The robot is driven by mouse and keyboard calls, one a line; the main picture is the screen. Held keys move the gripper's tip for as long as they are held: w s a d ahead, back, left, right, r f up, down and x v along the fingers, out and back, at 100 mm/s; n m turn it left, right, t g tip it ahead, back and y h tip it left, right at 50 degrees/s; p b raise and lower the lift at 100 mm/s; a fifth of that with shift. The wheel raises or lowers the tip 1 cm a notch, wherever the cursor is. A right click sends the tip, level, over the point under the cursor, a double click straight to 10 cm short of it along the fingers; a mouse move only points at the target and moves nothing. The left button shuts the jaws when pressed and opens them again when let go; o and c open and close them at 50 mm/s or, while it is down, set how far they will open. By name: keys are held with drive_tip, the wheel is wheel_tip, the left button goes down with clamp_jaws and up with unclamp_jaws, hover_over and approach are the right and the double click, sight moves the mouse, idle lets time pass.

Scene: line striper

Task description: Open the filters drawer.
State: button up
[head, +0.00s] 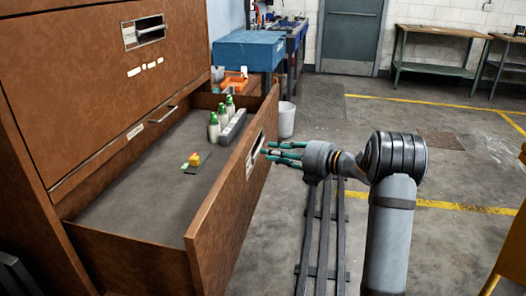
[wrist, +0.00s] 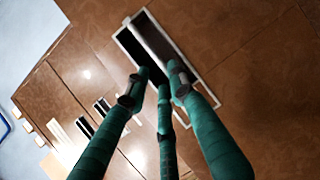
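A large brown wooden cabinet (head: 75,75) fills the left of the head view. Its lower drawer (head: 216,212) is pulled well out; its label is too small to read, so I cannot confirm it is the filters drawer. A recessed, white-framed handle (head: 256,152) is on the drawer front; a handle (wrist: 155,40) also shows close up in the wrist view. My gripper (head: 267,153) is at that handle, its green fingers apart. In the wrist view the fingertips (wrist: 160,78) overlap the handle's near end; whether they touch the bar is unclear.
The drawer holds green-capped bottles (head: 214,126), a long grey piece (head: 233,126) and a small yellow-orange item (head: 194,158). An upper closed drawer has a handle (head: 150,33). A dark rail (head: 322,235) lies on the floor beside the drawer. A white bin (head: 286,120) stands behind.

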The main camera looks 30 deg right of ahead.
sight(258, 149)
drive_tip(key=v, duration=0.7)
drive_tip(key=shift+s, duration=0.25)
drive_tip(key=x, duration=1.2)
drive_tip(key=shift+w, duration=0.15)
drive_tip(key=shift+w+a, duration=0.15)
drive_tip(key=shift+a, duration=0.05)
